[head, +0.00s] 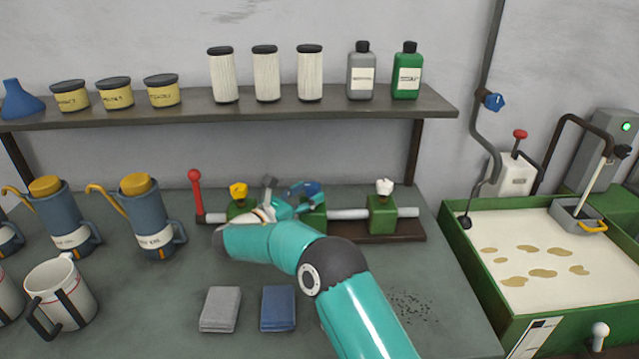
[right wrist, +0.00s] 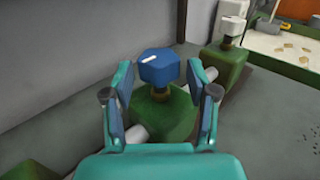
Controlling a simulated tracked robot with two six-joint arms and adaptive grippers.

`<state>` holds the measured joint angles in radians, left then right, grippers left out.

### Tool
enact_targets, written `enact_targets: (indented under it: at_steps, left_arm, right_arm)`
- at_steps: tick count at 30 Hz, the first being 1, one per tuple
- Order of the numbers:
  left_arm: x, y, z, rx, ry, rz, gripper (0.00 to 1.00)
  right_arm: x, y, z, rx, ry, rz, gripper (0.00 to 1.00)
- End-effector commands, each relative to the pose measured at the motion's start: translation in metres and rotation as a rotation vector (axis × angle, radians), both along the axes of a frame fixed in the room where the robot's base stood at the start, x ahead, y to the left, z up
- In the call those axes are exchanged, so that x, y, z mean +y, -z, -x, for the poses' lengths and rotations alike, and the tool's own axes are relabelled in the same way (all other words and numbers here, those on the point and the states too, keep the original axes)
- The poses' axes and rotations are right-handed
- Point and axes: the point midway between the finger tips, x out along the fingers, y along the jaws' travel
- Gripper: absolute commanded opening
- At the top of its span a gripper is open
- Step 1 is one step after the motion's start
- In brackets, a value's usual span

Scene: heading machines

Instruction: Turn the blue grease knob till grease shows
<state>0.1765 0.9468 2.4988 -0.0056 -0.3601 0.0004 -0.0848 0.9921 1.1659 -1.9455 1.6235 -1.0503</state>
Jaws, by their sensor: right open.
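The blue grease knob (right wrist: 159,67) is a six-sided cap with a white mark on top. It sits on a short brass stem above a green block (right wrist: 165,116) on a grey pipe. In the right wrist view, my open right gripper (right wrist: 158,80) has a finger on each side of the knob, with gaps visible on both sides. In the head view the knob (head: 312,188) is partly hidden by my right gripper (head: 290,200). My left gripper is not in view.
A yellow knob (head: 238,190) and a white knob (head: 384,187) stand on the same pipe, with a red-topped lever (head: 195,178) at its left end. Folded grey (head: 220,309) and blue (head: 278,308) cloths lie in front. Jugs and a mug (head: 60,292) stand left.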

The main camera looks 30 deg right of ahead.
Motion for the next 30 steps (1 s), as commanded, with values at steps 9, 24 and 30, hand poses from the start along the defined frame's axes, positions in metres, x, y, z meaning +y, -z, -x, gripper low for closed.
enact_targets:
  at_steps: [9, 24, 30]
  left_arm:
    - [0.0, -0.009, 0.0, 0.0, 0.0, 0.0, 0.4]
    - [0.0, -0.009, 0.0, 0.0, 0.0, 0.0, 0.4]
    - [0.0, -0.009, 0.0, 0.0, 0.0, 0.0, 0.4]
  right_arm:
    - [-0.037, 0.0, -0.009, 0.001, 0.0, 0.0, 0.58]
    - [-0.04, 0.0, -0.01, 0.0, 0.0, 0.0, 0.33]
    - [-0.04, 0.0, -0.01, 0.001, 0.0, -0.001, 0.02]
